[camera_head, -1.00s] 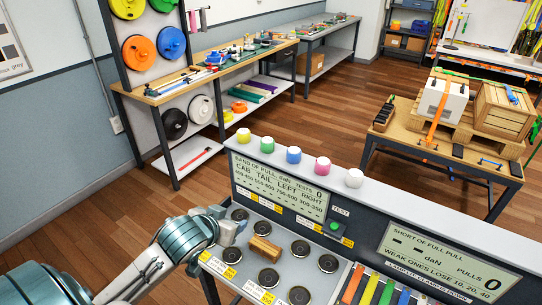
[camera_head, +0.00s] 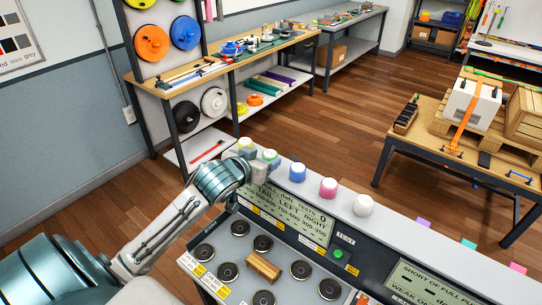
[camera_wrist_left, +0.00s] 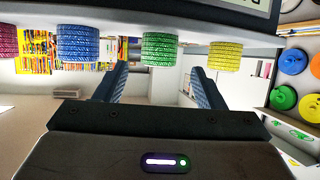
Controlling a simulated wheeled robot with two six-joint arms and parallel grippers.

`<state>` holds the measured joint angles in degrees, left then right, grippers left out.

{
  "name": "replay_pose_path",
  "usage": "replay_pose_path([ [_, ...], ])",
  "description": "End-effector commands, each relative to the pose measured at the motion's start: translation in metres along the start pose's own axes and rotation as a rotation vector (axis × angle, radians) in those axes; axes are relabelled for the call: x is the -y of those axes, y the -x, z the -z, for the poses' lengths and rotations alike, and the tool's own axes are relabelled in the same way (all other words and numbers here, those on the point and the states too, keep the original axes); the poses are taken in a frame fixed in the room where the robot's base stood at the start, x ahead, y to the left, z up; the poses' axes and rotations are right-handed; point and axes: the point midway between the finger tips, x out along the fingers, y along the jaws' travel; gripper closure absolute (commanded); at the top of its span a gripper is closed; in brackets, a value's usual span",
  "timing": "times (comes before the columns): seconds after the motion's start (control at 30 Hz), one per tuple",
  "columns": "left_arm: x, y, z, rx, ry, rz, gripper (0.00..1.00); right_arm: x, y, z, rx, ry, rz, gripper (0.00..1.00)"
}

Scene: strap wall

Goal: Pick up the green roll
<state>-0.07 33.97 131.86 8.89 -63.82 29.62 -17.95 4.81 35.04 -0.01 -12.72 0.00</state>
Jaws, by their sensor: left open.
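The green roll (camera_head: 270,155) stands on the light ledge along the top of the test bench, between a yellow roll (camera_head: 244,143) and a blue roll (camera_head: 297,172). My left gripper (camera_head: 258,163) is at the ledge close to the green roll and partly hides it. In the left wrist view the green roll (camera_wrist_left: 160,48) appears in the gap between the two open, empty fingers (camera_wrist_left: 160,78). Contact is not visible. My right gripper is in neither view.
A pink roll (camera_head: 328,188) and a white roll (camera_head: 363,205) stand farther right on the ledge. The bench panel below has round dark pads and a small wooden block (camera_head: 263,267). A workbench (camera_head: 240,62) stands behind, with open floor between.

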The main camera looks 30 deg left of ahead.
Motion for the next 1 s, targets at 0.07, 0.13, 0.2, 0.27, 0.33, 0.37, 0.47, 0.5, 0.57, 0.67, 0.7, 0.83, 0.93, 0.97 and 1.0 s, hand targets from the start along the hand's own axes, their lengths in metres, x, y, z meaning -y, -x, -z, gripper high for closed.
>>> replay_pose_path([
  [0.07,-0.001,-0.003,0.001,0.001,0.002,0.0,0.37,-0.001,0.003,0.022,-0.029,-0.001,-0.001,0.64],
  [0.13,-0.001,-0.008,0.003,0.002,0.003,0.0,0.37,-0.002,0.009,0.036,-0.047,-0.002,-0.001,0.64],
  [0.2,-0.002,-0.016,0.005,0.003,0.005,-0.001,0.37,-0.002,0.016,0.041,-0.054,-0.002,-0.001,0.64],
  [0.27,-0.002,-0.025,0.006,0.003,0.006,0.0,0.37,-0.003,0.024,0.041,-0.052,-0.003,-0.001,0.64],
  [0.33,-0.003,-0.035,0.005,0.003,0.005,0.0,0.37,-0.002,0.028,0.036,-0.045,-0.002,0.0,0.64],
  [0.37,-0.002,-0.039,0.005,0.002,0.003,0.001,0.37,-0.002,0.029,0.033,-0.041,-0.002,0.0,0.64],
  [0.47,-0.002,-0.049,0.004,0.001,0.002,0.0,0.37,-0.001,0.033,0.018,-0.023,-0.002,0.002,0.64],
  [0.5,-0.002,-0.051,0.003,0.001,0.001,0.0,0.37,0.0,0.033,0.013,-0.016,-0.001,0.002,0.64],
  [0.57,-0.002,-0.052,0.003,0.001,-0.001,0.0,0.37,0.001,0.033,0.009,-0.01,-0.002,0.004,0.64],
  [0.67,-0.002,-0.053,0.002,0.0,-0.001,0.0,0.37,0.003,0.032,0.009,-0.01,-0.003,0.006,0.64],
  [0.7,-0.002,-0.053,0.002,0.0,-0.001,0.0,0.37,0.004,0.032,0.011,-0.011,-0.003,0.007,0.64],
  [0.83,-0.002,-0.053,0.002,0.0,-0.001,0.0,0.53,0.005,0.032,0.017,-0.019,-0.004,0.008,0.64],
  [0.93,-0.002,-0.053,0.002,0.001,-0.001,0.0,0.72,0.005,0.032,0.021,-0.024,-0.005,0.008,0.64],
  [0.97,-0.002,-0.053,0.002,0.001,-0.001,0.0,0.78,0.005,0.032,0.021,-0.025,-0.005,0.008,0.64],
  [1.0,-0.002,-0.053,0.002,0.001,-0.001,0.0,0.86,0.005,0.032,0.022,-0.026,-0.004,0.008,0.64],
])
